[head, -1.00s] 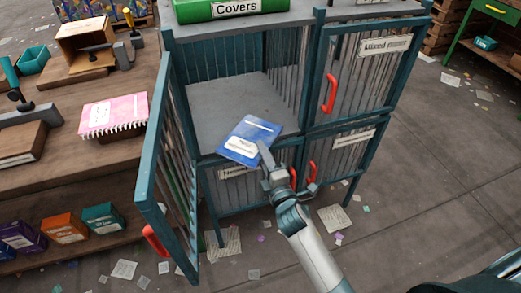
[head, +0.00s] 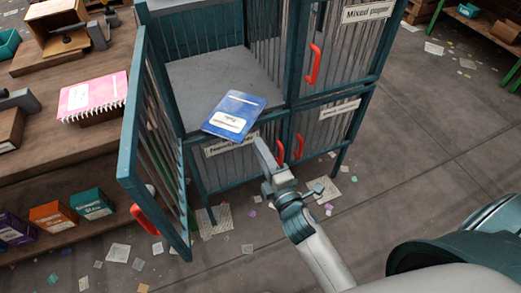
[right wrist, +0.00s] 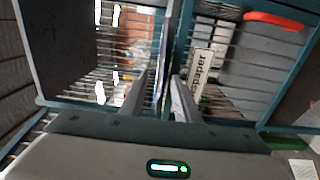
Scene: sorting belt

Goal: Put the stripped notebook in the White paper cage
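No White paper label can be read in view. My left gripper is not in view.
The cage's barred door (head: 150,140) stands open at the left. A Mixed paper cage (head: 335,55) is at upper right, with closed cages below. A pink spiral notebook (head: 92,97) lies on the wooden bench (head: 60,150). Paper scraps litter the floor.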

